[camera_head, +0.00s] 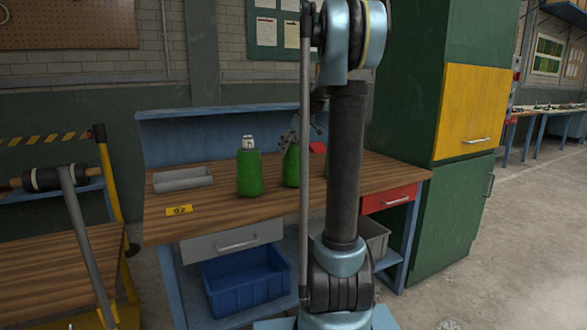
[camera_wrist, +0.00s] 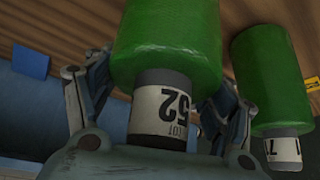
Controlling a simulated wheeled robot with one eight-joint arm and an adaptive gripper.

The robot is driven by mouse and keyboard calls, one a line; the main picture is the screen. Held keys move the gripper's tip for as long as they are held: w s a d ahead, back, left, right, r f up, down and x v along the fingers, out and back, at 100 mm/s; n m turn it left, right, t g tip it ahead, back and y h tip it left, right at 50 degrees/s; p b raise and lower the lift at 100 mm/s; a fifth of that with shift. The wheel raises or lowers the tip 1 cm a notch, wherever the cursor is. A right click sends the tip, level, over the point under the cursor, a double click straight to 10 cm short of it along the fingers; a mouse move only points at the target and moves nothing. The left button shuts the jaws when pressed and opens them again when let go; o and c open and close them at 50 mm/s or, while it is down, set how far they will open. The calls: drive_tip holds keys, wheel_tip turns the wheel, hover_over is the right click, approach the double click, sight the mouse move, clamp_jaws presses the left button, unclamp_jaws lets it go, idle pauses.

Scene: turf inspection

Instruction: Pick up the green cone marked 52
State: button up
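The green cone marked 52 (camera_wrist: 165,45) fills the middle of the wrist view, a wide green body with a grey neck and a white label reading 52. My gripper (camera_wrist: 165,70) has one finger on each side of it. I cannot tell whether the fingers press on it. In the head view my gripper (camera_head: 291,132) is at the top of a green cone (camera_head: 291,168) on the wooden bench. My arm partly blocks that area. A second green cone (camera_head: 250,175) with a white top stands to its left. A green cone with a 7 on its label (camera_wrist: 270,80) is at right in the wrist view.
A grey tray (camera_head: 183,180) and a yellow 52 tag (camera_head: 179,210) are on the bench (camera_head: 215,212), left of the cones. A small red item (camera_head: 317,147) is behind. A blue bin (camera_head: 246,280) sits below. A tall green cabinet (camera_head: 440,205) stands at right.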

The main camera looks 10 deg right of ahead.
drive_tip(key=c, duration=0.5)
drive_tip(key=shift+r, duration=0.15)
drive_tip(key=shift+c, duration=0.2)
